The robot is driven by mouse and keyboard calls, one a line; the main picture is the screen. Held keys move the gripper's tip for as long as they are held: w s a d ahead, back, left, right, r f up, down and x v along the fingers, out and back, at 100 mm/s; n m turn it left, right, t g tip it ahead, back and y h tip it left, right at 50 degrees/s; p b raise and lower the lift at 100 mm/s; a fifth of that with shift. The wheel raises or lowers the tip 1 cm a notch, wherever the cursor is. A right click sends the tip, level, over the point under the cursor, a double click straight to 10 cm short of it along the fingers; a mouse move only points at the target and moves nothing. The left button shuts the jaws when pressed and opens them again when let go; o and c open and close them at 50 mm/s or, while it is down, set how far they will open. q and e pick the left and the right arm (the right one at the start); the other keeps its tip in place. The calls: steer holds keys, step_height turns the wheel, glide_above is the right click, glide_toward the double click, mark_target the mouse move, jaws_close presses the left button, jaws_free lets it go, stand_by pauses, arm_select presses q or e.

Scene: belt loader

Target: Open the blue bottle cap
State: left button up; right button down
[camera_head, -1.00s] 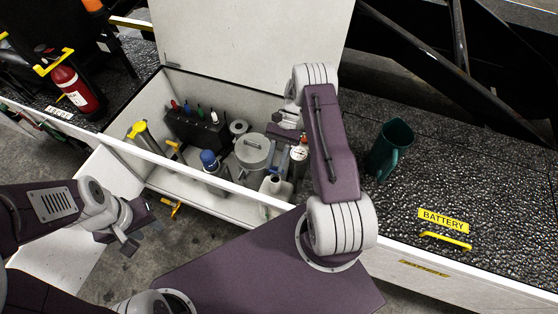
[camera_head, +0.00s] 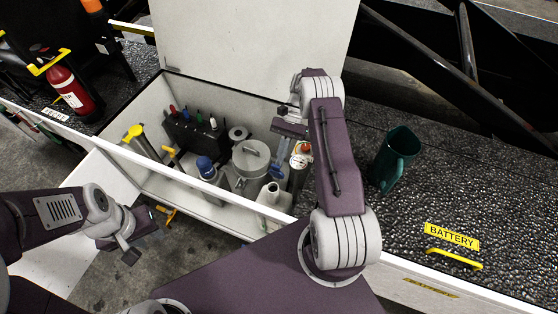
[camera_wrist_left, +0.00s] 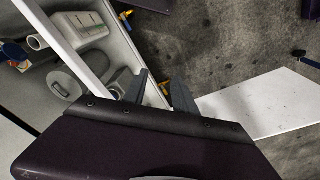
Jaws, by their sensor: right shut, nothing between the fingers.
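A bottle with a blue cap (camera_head: 205,165) stands upright in the white open bin (camera_head: 243,219), near its front wall. The cap sits on the bottle. My left gripper (camera_head: 141,236) is open and empty outside the bin, to the left of and in front of the bottle; its spread fingers (camera_wrist_left: 160,94) also show in the left wrist view. My right gripper (camera_head: 284,127) is shut above the bin's right part, to the right of the bottle and apart from it.
A green pitcher (camera_head: 392,160) stands on the dark top at right. A red extinguisher (camera_head: 72,92) stands at left.

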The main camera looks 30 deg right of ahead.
arm_select(q)
steer(key=shift+w, duration=0.45)
steer(key=c, duration=0.5)
steer(key=w+t, duration=0.1)
steer(key=w, duration=0.1)
steer(key=w+a+r+m+t, duration=0.1)
steer(key=w, duration=0.1)
steer(key=w+r+m+t, duration=0.1)
steer(key=w, duration=0.2)
steer(key=shift+w+a+r+t+y, duration=0.1)
steer(key=shift+a+r+t+y, duration=0.05)
steer(key=shift+r+t+y, duration=0.2)
jaws_close()
steer(key=w+d+r+m+t+h, duration=0.3)
steer(key=w+d+r+m+h, duration=0.15)
steer(key=w+d+m, duration=0.45)
steer(key=s+d+m+g+h, duration=0.2)
steer(key=d+m+h, duration=0.1)
steer(key=d+m, duration=0.5)
steer(key=m+g, duration=0.6)
steer(key=m, duration=0.2)
glide_toward(277, 171)
steer(key=shift+s+d+f, duration=0.25)
steer(key=shift+d+f, duration=0.35)
steer(key=shift+f, duration=0.2)
steer(key=shift+s+d+f, duration=0.3)
steer(key=shift+d+f, duration=0.3)
steer(key=shift+f, duration=0.2)
